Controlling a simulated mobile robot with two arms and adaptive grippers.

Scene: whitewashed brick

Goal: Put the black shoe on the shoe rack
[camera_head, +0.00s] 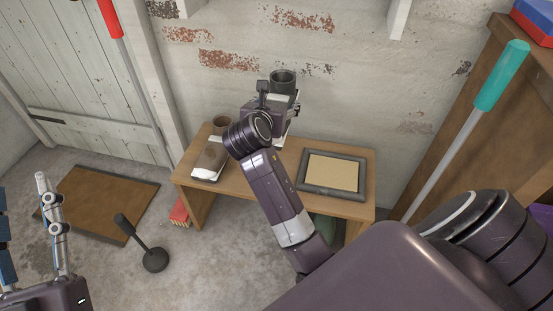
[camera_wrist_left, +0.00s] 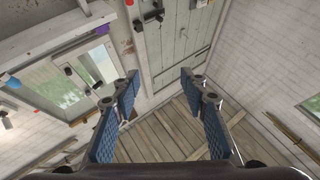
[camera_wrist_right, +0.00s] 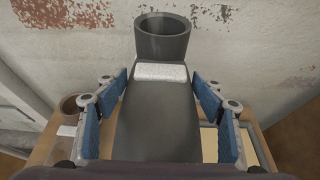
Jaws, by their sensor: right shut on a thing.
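The black shoe (camera_wrist_right: 158,112) has a round dark collar and a pale tongue patch. In the right wrist view it lies between the fingers of my right gripper (camera_wrist_right: 160,80), which is shut on it. In the head view the shoe's collar (camera_head: 283,80) shows near the wall, over the back of the low wooden shoe rack (camera_head: 245,170); my gripper and arm hide most of the shoe. I cannot tell whether its sole touches the rack. My left gripper (camera_wrist_left: 160,82) is open and empty, away from the rack; it also shows at the head view's lower left (camera_head: 24,192).
A brown shoe (camera_head: 212,155) stands on the rack's left; a dark-rimmed tray (camera_head: 333,190) lies on its right. A doormat (camera_head: 95,200) and a black long-handled object (camera_head: 154,260) are on the floor. A teal-handled pole (camera_head: 502,75) leans at right.

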